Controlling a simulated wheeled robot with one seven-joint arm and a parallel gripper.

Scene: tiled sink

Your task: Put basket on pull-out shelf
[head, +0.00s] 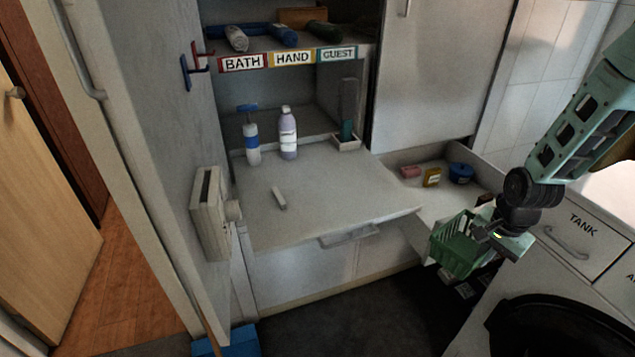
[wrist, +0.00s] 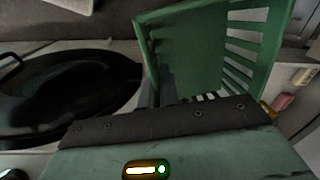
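A green slatted basket (head: 458,250) is at the right in the head view, held up in front of the open drawer and to the right of the pull-out shelf. My gripper (head: 486,232) is shut on the basket's near side; its fingertips are partly hidden. In the wrist view the basket (wrist: 205,45) fills the upper middle, tilted, with a dark finger (wrist: 167,86) against its wall. The pull-out shelf (head: 335,205) is a grey board drawn out of the cabinet, with a handle at its front. A small white item (head: 279,199) lies on its left part.
Two bottles (head: 288,135) and a small holder (head: 346,142) stand at the shelf's back. The open drawer (head: 440,200) holds a blue pot (head: 460,173) and small items. A wall box (head: 210,210) flanks the shelf's left. The shelf's middle and front are clear.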

